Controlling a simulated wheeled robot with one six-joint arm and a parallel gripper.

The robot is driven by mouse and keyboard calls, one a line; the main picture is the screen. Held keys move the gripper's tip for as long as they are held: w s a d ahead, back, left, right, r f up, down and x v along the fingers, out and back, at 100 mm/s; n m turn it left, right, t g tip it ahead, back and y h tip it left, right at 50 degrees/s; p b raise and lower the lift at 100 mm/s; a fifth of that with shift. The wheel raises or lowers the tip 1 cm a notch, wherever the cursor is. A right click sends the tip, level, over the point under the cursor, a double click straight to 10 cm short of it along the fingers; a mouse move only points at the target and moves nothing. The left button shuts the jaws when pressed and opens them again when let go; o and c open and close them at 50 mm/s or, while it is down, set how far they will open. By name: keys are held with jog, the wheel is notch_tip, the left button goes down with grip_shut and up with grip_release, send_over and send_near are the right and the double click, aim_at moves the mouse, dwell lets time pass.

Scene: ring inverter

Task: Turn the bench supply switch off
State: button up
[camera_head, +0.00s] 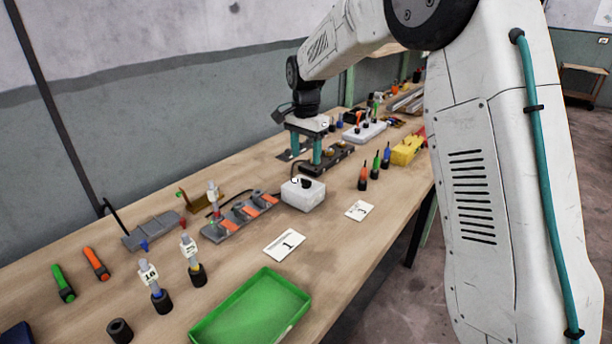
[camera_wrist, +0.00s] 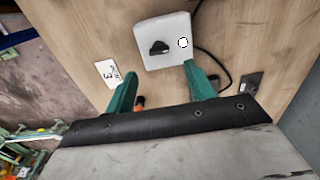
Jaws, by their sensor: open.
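The bench supply switch is a white box with a black knob (camera_head: 304,183) on its top face, and it stands on the wooden bench. In the wrist view the white box (camera_wrist: 178,57) lies just beyond my fingertips, with its black knob (camera_wrist: 159,47) and a white round spot with a dark rim beside it. My gripper (camera_head: 305,155) is open and empty, its two teal fingers apart above the bench, behind the box in the head view. In the wrist view my gripper (camera_wrist: 160,72) has its fingers spread at the box's near edge, not around the knob.
Cards marked 1 (camera_head: 285,244) and 3 (camera_head: 360,210) lie near the box. A grey rack with orange parts (camera_head: 240,217) stands to its left. Several screwdriver-like tools (camera_head: 375,165) stand to its right. A green tray (camera_head: 250,308) is at the front. A dark cable (camera_wrist: 214,65) runs beside the box.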

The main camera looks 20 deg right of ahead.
aim_at(306, 183)
notch_tip(306, 183, down, 8)
jog(key=shift+s+r, duration=0.1)
jog(key=shift+r, duration=0.05)
dwell(0.3)
jog(key=c, duration=1)
